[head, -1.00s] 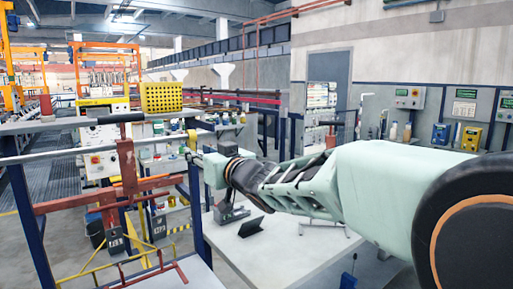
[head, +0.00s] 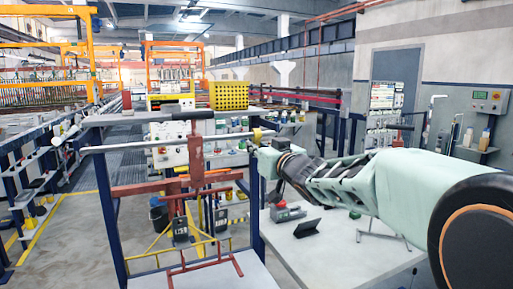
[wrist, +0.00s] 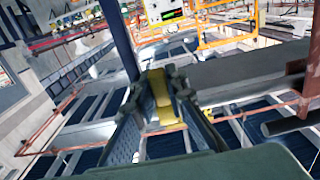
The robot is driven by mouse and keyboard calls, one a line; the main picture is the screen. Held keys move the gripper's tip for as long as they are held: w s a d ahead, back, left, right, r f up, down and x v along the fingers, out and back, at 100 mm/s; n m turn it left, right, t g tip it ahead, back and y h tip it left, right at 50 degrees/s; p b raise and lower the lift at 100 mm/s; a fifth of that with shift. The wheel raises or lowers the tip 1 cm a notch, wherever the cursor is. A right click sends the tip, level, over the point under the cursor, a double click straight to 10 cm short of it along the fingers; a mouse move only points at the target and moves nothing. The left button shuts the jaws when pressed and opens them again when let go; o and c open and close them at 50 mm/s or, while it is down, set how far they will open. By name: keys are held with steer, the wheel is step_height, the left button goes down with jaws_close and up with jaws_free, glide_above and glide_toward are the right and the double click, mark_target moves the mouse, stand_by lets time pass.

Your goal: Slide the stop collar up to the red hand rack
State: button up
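The red hand rack (head: 196,158) hangs upright from a horizontal bar (head: 138,147) in the head view. The yellow stop collar (head: 257,135) is near the right end of this bar, with a clear length of bar between it and the rack. My gripper (head: 262,142) is at the collar, coming from the right. In the wrist view, the yellow collar (wrist: 161,95) stands between the two dark fingers of my gripper (wrist: 160,85), which appear to press on both sides. The exact finger contact is small and partly hidden.
A dark-blue frame (head: 108,210) carries the bar. A dark-handled rod (head: 193,115) lies above it near the rack. A white table (head: 310,240) with a dark tablet (head: 307,228) stands below my arm. A yellow crate (head: 229,95) is behind.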

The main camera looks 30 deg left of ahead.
jaws_close()
steer(key=shift+s+a+f+b, duration=0.1)
steer(key=shift+s+a+b, duration=0.1)
steer(key=shift+b, duration=0.1)
steer(key=s+a+b, duration=0.5)
steer(key=s+b, duration=0.1)
steer(key=b, duration=0.1)
steer(key=shift+s, duration=0.35)
steer(key=shift+a, duration=0.1)
steer(key=o, duration=0.7)
jaws_free()
steer(key=shift+c, duration=0.2)
